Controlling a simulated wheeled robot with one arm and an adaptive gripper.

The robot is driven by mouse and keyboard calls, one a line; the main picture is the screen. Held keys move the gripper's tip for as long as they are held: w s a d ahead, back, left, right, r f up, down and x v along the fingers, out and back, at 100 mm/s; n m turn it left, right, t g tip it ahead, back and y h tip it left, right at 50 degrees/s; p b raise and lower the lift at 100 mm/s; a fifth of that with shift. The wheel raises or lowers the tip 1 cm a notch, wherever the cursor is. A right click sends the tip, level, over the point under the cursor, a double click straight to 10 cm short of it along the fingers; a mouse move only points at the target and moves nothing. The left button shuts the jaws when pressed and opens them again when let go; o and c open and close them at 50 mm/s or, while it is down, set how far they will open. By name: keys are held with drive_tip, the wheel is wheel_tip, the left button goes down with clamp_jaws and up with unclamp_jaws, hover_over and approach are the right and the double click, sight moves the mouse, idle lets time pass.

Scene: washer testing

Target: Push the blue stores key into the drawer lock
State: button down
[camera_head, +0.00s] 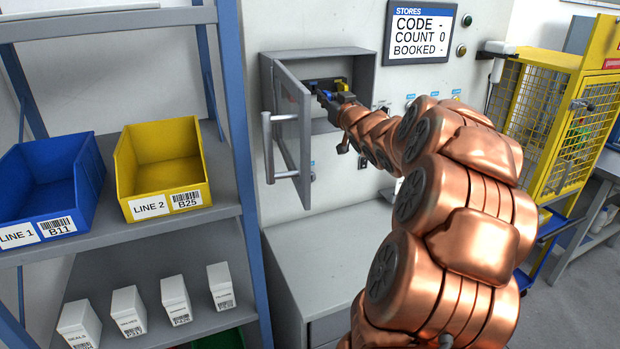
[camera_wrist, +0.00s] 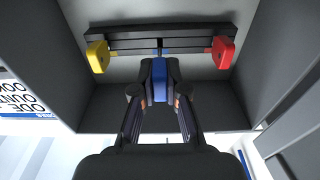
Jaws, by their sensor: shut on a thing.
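The blue stores key (camera_wrist: 160,78) is between the fingers of my gripper (camera_wrist: 159,90) in the wrist view. It is at the middle of the dark key rail inside the cabinet; I cannot tell whether it still hangs on it. In the head view a bit of the blue key (camera_head: 326,95) shows beside my gripper (camera_head: 338,101), which reaches into the open cabinet. My fingers are shut on the key. The drawer lock is not clearly visible; a grey drawer front (camera_head: 328,328) shows low in the head view, partly behind my arm.
A yellow key (camera_wrist: 97,56) and a red key (camera_wrist: 222,52) hang on either side of the blue one. The cabinet door (camera_head: 290,125) stands open at left. A shelf rack with a blue bin (camera_head: 90,165) and yellow bin (camera_head: 190,178) is left. The grey worktop (camera_head: 310,250) has clear room.

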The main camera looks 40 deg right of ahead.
drive_tip(key=v, duration=0.7)
idle(0.3)
idle(0.3)
